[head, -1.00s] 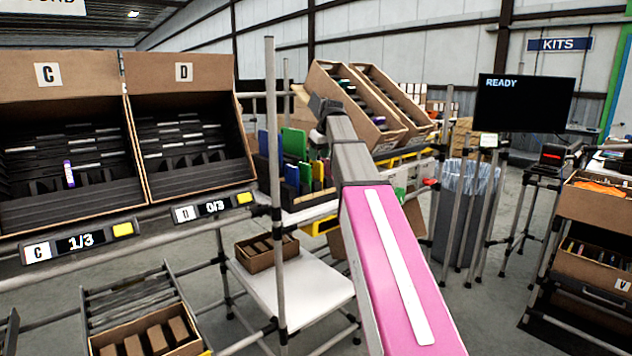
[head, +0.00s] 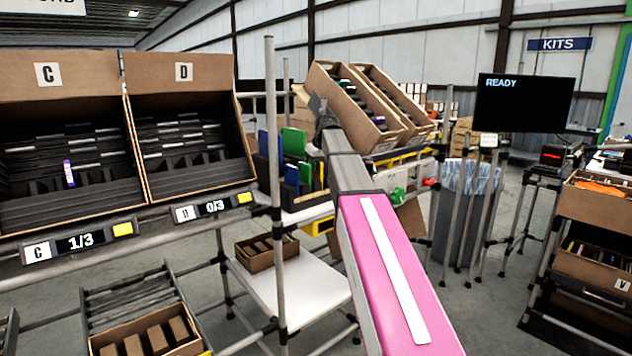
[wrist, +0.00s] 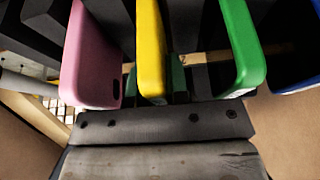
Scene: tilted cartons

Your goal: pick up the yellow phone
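The yellow phone (wrist: 151,50) stands on edge near the middle of the wrist view. A pink phone (wrist: 90,60) stands to its left and a green phone (wrist: 243,50) to its right, with gaps between them. In the head view I cannot make out the yellow phone; my arm covers that part of the rack. My gripper (head: 322,112) is at the far end of my arm, above and beside the phone rack. Its fingers do not show clearly, and nothing is visibly held.
A blue phone (wrist: 298,45) is at the wrist view's right edge. Tilted cartons (head: 345,105) stand right behind my gripper. A metal post (head: 272,200) rises left of my arm. Cartons C (head: 60,85) and D (head: 180,85) fill the left.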

